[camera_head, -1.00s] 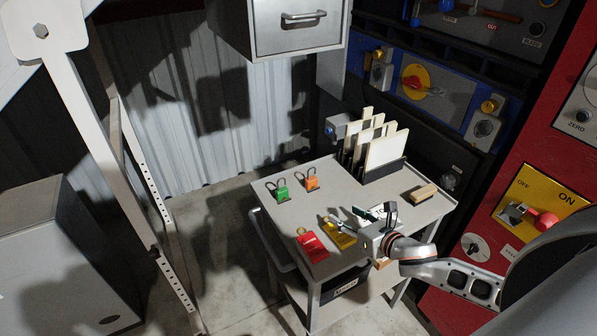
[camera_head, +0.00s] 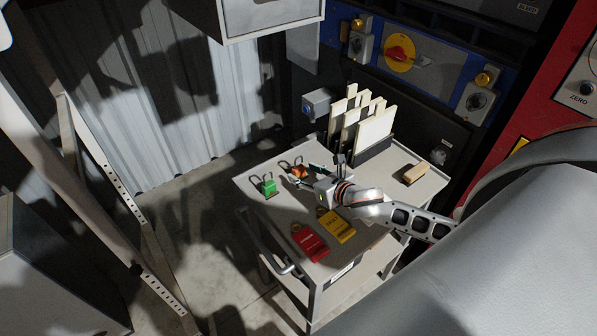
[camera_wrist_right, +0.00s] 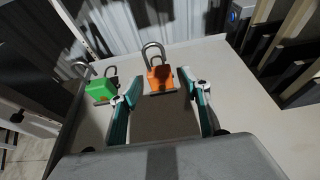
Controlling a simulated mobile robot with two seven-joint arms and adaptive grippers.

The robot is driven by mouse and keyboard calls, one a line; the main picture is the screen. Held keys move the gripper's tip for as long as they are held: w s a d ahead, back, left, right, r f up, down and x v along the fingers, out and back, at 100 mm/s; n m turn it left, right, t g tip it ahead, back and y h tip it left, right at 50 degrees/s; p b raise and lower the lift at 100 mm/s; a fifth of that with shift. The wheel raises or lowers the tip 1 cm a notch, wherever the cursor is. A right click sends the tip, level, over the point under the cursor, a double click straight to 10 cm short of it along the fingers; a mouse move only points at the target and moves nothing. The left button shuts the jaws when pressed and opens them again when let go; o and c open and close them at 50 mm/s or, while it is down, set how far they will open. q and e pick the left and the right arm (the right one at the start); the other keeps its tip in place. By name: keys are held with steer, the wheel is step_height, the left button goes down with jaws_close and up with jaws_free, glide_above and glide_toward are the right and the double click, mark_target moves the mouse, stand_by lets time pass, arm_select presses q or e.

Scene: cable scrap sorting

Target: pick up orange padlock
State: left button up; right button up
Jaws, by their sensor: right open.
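The orange padlock (camera_head: 299,171) lies at the back of the grey cart top, its dark shackle pointing away to the left. In the right wrist view the padlock (camera_wrist_right: 160,77) sits just ahead of and between my open fingertips, its shackle beyond them. My right gripper (camera_head: 306,177) is open and empty close to the padlock's near side; in the right wrist view its two teal fingers (camera_wrist_right: 160,92) stand on either side of clear space. Whether a finger touches the padlock cannot be told. My left gripper is not in view.
A green padlock (camera_head: 269,186) stands close to the left of the orange one. Red (camera_head: 310,242) and yellow (camera_head: 337,226) tags lie at the front. Upright boards (camera_head: 372,135) in a rack and a wooden block (camera_head: 417,173) are to the right.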

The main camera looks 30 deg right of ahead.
steer(key=shift+x, duration=1.35)
steer(key=c, duration=1.2)
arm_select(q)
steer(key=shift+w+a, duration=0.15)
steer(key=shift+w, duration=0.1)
arm_select(e)
steer(key=shift+c, duration=0.2)
steer(key=shift+r, duration=0.1)
